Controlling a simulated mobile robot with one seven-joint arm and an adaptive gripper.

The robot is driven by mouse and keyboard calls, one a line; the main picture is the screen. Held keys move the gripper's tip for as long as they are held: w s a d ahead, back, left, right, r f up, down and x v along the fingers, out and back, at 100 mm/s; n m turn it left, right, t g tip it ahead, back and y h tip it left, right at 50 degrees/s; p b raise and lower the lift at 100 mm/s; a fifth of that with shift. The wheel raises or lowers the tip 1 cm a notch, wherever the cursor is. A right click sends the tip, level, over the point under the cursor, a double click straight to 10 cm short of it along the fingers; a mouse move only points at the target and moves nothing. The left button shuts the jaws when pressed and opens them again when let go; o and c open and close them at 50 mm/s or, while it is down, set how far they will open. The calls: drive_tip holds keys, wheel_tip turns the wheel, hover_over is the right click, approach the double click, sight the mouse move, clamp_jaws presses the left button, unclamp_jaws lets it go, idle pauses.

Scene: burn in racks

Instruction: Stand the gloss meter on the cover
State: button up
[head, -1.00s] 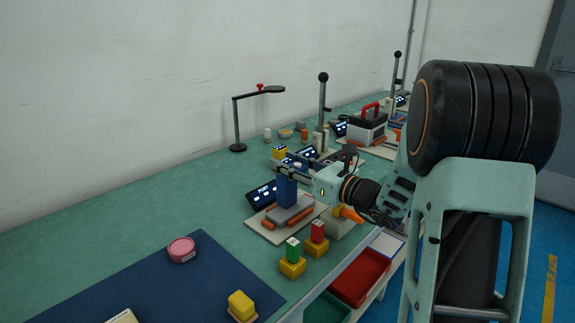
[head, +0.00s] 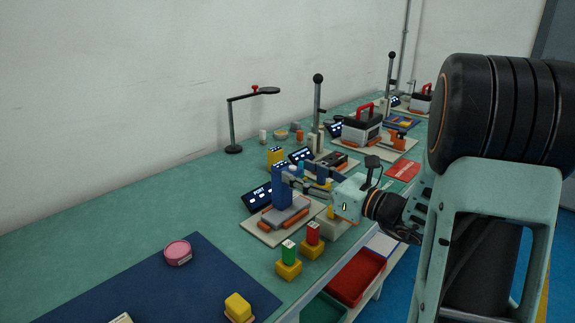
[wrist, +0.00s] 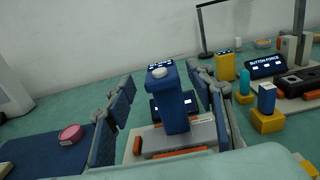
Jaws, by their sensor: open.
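The blue gloss meter (head: 283,187) stands upright on the grey cover (head: 298,207), which lies in a pale fixture with orange clamps. In the wrist view the gloss meter (wrist: 174,105), with a light round button on top, rests its base on the grey cover (wrist: 203,136). My gripper (head: 302,184) is open beside the gloss meter, on its right in the head view. In the wrist view the fingers of my gripper (wrist: 163,115) are spread wide, with the gloss meter seen in the gap and clear of both.
A screen (head: 257,197) stands behind the fixture. Yellow-based blocks with green (head: 289,256) and red (head: 312,237) tops stand in front. A red bin (head: 356,277) is at the bench edge. A pink round tin (head: 178,252) lies on the dark mat.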

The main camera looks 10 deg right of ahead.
drive_tip(key=v, duration=0.5)
drive_tip(key=shift+s+d, duration=0.15)
drive_tip(key=shift+s, duration=0.05)
